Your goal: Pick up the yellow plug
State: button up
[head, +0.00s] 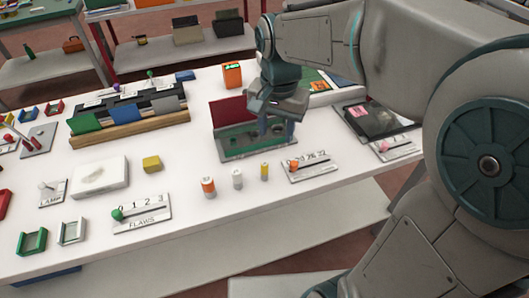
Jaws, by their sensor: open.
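The yellow plug (264,172) is a small upright cylinder on the white table, at the right end of a short row. A white plug (237,179) and an orange-and-white plug (208,187) stand to its left. My gripper (275,128) points down over the green-framed fixture (236,146), behind the yellow plug and apart from it. It is open, and I see nothing held in it. The fingertips are small and partly lost against the fixture.
A red panel (228,111) stands at the back of the fixture. A slider plate (308,167) lies right of the yellow plug. A yellow block (151,163), a white pad (99,177) and the FLAWS slider (142,212) lie left. The table (225,215) is clear in front of the plugs.

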aim_at(265, 163)
jog(key=shift+m, duration=0.4)
jog(key=f, duration=0.3)
jog(key=w+a+f, duration=0.1)
jog(key=f, duration=0.2)
jog(key=a+f, duration=0.1)
jog(key=f, duration=0.2)
jog(key=shift+w+f+b, duration=0.15)
jog(key=shift+f+b, duration=0.15)
jog(key=shift+w+a+f, duration=0.1)
jog(key=shift+a+f, duration=0.05)
jog(key=shift+f, duration=2.45)
grip_shut()
